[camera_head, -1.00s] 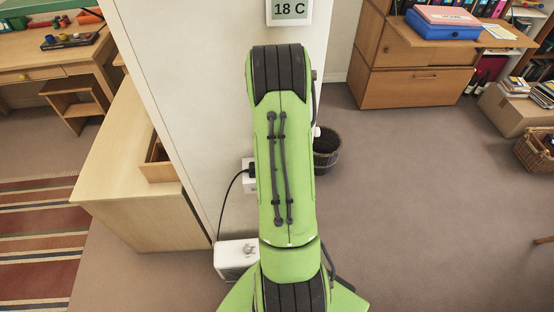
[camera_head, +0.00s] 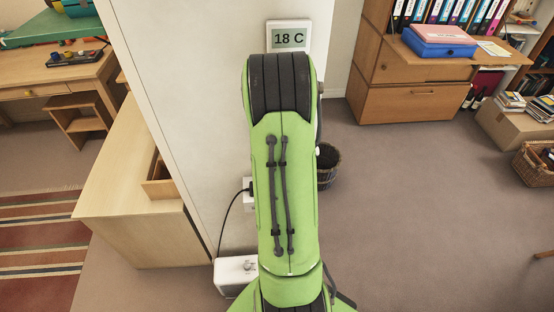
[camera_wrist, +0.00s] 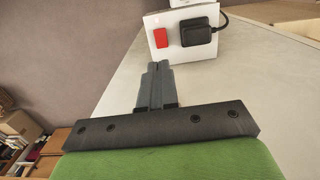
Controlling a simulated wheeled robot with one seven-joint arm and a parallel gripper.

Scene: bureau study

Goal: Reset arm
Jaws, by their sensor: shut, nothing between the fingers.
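My gripper (camera_wrist: 158,72) shows in the wrist view as dark grey fingers pressed together, with nothing between them. Beyond its tips is a white socket plate (camera_wrist: 182,32) with a red switch (camera_wrist: 160,38) and a black plug (camera_wrist: 200,31). The fingers look apart from the plate, though the gap is hard to judge. In the head view my green arm rises up the middle, and my gripper is hidden.
A pale wall end (camera_head: 190,120) with an 18 C display (camera_head: 288,37) stands close by my arm. A white box (camera_head: 236,272) sits below. A wooden cabinet (camera_head: 130,190) is left, a dark basket (camera_head: 328,166) right. Carpet (camera_head: 420,220) at right is open.

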